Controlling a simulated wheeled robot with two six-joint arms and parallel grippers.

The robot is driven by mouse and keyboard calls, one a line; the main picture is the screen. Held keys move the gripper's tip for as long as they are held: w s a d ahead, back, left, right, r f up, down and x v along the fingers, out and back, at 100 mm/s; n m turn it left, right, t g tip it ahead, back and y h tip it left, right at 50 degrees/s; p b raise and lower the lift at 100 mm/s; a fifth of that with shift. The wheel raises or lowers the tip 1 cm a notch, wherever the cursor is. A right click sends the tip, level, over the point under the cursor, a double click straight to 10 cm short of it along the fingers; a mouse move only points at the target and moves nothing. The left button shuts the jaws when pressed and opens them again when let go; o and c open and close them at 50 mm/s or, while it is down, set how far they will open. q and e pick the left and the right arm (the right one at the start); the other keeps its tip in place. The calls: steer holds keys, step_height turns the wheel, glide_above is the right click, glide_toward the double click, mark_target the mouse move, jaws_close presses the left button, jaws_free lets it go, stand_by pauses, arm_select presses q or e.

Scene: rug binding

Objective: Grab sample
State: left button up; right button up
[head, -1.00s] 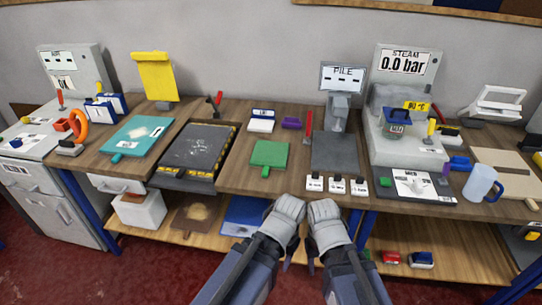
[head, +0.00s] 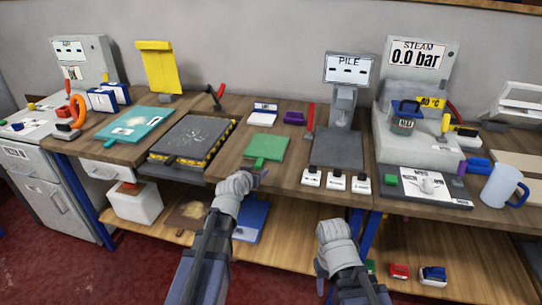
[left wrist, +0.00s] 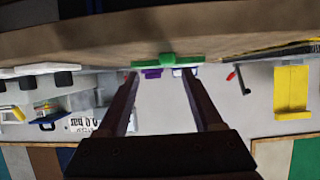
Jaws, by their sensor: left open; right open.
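The task's sample is not labelled; a flat green board (head: 267,147) with a short handle at its front lies on the middle of the workbench. My left gripper (head: 254,178) is just in front of that handle at the bench edge, open. In the left wrist view the green board (left wrist: 168,58) shows edge-on, with its handle between and beyond the open fingers of my left gripper (left wrist: 160,74); no contact is visible. My right gripper (head: 322,268) is open and empty, low in front of the bench.
Right of the green board are a dark pad (head: 337,148) below the PILE display (head: 348,68) and several white labelled blocks (head: 335,181). A black-and-yellow-edged tray (head: 192,142) lies to the left.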

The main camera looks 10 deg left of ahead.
mark_target(260, 161)
arm_select(q)
steer(key=shift+w+a+r, duration=0.15)
steer(key=shift+a+r, duration=0.1)
steer(key=shift+a, duration=0.2)
steer(key=shift+b+x, duration=0.5)
steer(key=shift+x, duration=0.9)
steer(key=shift+r+b+x, duration=0.15)
steer(key=shift+b+x, duration=0.25)
steer(key=shift+x, duration=0.9)
steer(key=shift+r+b+x, duration=0.1)
steer(key=shift+b+x, duration=0.3)
steer(key=shift+x, duration=0.85)
steer(key=shift+w+a, duration=0.1)
steer(key=shift+c, duration=0.3)
jaws_close()
